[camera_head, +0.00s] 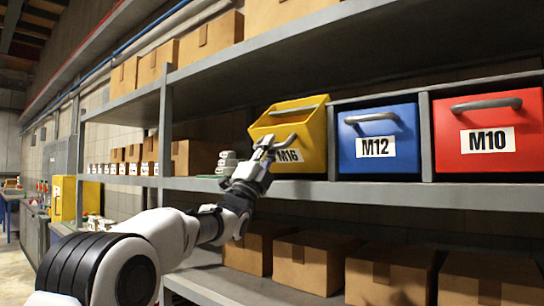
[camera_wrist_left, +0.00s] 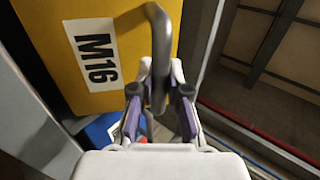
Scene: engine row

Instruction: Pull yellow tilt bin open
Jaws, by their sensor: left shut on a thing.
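The yellow tilt bin (camera_head: 312,140), labelled M16, is in the shelf row in the head view. It is tilted, its top leaning out past its neighbours. Its grey bar handle (camera_head: 298,107) runs along the upper front. My left gripper (camera_head: 274,143) is in front of the bin, partly covering the label. In the left wrist view the yellow front (camera_wrist_left: 100,40) fills the upper left, and the handle (camera_wrist_left: 160,50) runs down between the fingers of my left gripper (camera_wrist_left: 159,92), which is shut on it. My right gripper is not in view.
A blue M12 bin (camera_head: 378,143) and a red M10 bin (camera_head: 487,135) stand upright to the right. Cardboard boxes (camera_head: 307,262) fill the lower shelf. Small stacked grey parts (camera_head: 228,163) sit just left of the yellow bin. A shelf post (camera_head: 165,135) stands further left.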

